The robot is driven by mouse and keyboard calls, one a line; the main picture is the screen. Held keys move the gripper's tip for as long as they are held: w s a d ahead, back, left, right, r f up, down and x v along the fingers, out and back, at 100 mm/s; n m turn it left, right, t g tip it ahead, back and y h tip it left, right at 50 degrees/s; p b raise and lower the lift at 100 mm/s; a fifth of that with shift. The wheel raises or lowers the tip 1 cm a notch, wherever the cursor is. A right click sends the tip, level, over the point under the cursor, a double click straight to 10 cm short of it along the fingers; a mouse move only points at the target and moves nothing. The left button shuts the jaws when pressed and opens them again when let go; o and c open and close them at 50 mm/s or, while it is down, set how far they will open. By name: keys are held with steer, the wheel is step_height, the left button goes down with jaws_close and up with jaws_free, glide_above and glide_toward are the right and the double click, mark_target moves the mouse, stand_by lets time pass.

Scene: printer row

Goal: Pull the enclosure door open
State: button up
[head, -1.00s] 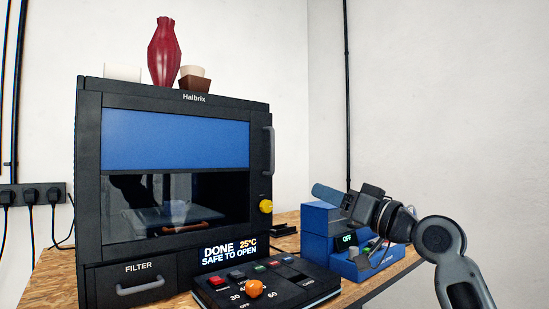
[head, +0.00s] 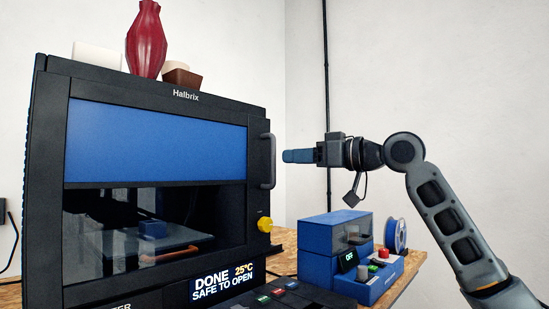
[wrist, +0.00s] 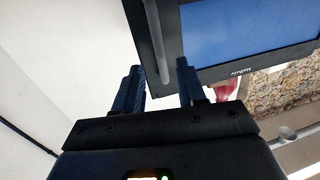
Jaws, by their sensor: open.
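The enclosure door (head: 157,145) is a black frame with a blue upper panel and a clear lower window, and it looks shut. Its grey vertical bar handle (head: 268,161) is on the right edge. My gripper (head: 284,156) is just right of the handle at about its height, with a small gap showing. In the wrist view, my two dark blue fingers (wrist: 158,67) are apart and empty. The handle (wrist: 156,40) lines up with the space between their tips, ahead of them. The display (head: 223,284) reads "DONE 25°C SAFE TO OPEN".
A yellow knob (head: 265,224) is below the handle. A red vase (head: 146,40) and a brown bowl (head: 183,78) stand on top of the enclosure. A blue device (head: 345,250) and a spool (head: 396,236) stand on the bench below my arm. The air around my gripper is clear.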

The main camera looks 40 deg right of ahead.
steer(key=shift+p+x, duration=0.35)
steer(key=shift+x, duration=2.4)
steer(key=shift+s, duration=0.1)
steer(key=shift+c, duration=0.4)
jaws_close()
